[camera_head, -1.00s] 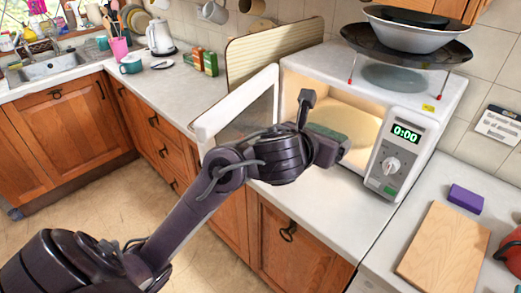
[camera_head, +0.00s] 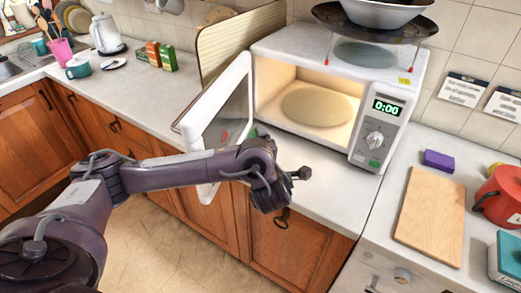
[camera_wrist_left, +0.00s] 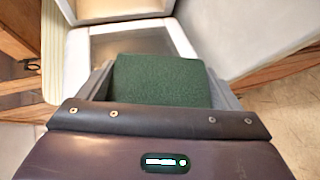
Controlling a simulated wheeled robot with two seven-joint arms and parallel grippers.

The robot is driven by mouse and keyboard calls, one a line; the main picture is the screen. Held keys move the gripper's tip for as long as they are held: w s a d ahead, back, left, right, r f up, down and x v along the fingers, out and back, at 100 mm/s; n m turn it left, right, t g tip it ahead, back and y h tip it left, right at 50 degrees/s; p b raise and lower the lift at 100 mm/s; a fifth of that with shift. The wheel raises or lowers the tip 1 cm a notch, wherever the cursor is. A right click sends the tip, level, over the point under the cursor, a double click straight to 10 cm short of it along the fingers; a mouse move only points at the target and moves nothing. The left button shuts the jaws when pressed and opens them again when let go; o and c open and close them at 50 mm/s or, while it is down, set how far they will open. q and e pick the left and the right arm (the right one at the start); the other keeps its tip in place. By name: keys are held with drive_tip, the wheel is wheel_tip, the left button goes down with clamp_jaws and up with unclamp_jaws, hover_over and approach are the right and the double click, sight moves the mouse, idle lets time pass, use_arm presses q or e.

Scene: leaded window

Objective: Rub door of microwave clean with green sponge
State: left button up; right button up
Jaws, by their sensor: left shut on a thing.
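The white microwave (camera_head: 300,45) stands on the counter with its door (camera_head: 194,126) swung wide open to the left. Its lit inside with a round plate (camera_head: 316,107) is empty. My left gripper (camera_wrist_left: 160,75) is shut on the green sponge (camera_wrist_left: 160,82), which sits between the two grey fingers in the left wrist view. In the head view my wrist hides most of the gripper, and only a sliver of green shows beside the door's inner side. The door (camera_wrist_left: 120,42) lies just beyond the sponge in the wrist view; I cannot tell whether they touch. My right gripper is out of view.
A wok and bowl (camera_head: 375,25) sit on a rack above the microwave. A wooden board (camera_head: 432,215), a purple sponge (camera_head: 438,161) and a red pot (camera_head: 500,195) are at the right. A striped board (camera_head: 240,40) leans behind the door. Counter in front of the microwave is clear.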

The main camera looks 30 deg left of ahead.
use_arm(q)
drive_tip(key=shift+a, duration=0.25)
drive_tip(key=shift+s+a+f+b, duration=0.1)
drive_tip(key=shift+a+b, duration=0.1)
drive_tip(key=shift+b, duration=0.2)
drive_tip(key=a+b, duration=0.1)
drive_tip(key=a, duration=0.1)
drive_tip(key=s+a+b, duration=0.1)
drive_tip(key=a+b, duration=0.1)
drive_tip(key=shift+a, duration=0.25)
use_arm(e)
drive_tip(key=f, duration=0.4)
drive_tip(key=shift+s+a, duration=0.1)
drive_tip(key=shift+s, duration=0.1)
use_arm(q)
drive_tip(key=shift+a+b, duration=0.55)
drive_tip(key=shift+a, duration=0.05)
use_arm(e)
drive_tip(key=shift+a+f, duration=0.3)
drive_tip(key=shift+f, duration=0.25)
use_arm(q)
drive_tip(key=shift+s+a+b, duration=0.2)
drive_tip(key=shift+a+b, duration=0.35)
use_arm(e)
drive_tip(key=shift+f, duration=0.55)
